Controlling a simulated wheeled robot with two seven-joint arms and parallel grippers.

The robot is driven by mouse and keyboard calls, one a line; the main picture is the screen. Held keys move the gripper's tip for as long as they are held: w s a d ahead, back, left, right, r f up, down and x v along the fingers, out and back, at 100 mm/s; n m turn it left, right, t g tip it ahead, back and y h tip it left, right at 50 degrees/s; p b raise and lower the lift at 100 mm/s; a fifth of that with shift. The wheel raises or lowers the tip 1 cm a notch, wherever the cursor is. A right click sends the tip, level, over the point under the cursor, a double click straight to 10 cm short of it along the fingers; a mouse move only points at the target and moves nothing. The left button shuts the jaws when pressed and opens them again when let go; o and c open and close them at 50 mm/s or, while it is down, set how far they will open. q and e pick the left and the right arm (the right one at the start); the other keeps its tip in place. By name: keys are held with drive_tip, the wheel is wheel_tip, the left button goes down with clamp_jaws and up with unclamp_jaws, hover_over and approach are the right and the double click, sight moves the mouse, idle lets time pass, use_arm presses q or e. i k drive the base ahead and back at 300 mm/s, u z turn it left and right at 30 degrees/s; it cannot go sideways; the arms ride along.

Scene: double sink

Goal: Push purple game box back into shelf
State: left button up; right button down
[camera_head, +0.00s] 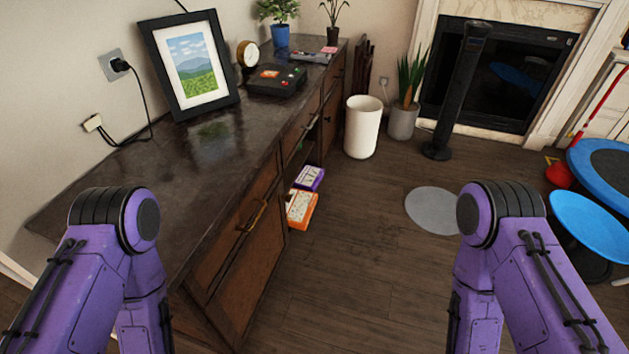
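The purple game box (310,178) has a white printed top. It sticks out of the open shelf in the side of the dark wooden cabinet (230,278). An orange game box (301,209) sticks out just in front of it, nearer to me. The inner parts of both boxes are hidden by the cabinet. My two purple arms stand in the foreground at left and right, well apart from the boxes. Neither gripper shows; both are below the picture's edge.
The cabinet top holds a framed picture (191,64), a black console (277,81) and a plant (279,22). A white bin (363,127) stands beyond the shelf.

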sight(309, 176)
drive_tip(key=z, duration=0.45)
drive_tip(key=i, duration=0.5)
drive_tip(key=z, duration=0.75)
drive_tip(key=i, duration=0.9)
drive_tip(key=u, duration=0.55)
drive_tip(key=i, duration=0.7)
drive_tip(key=u, duration=0.65)
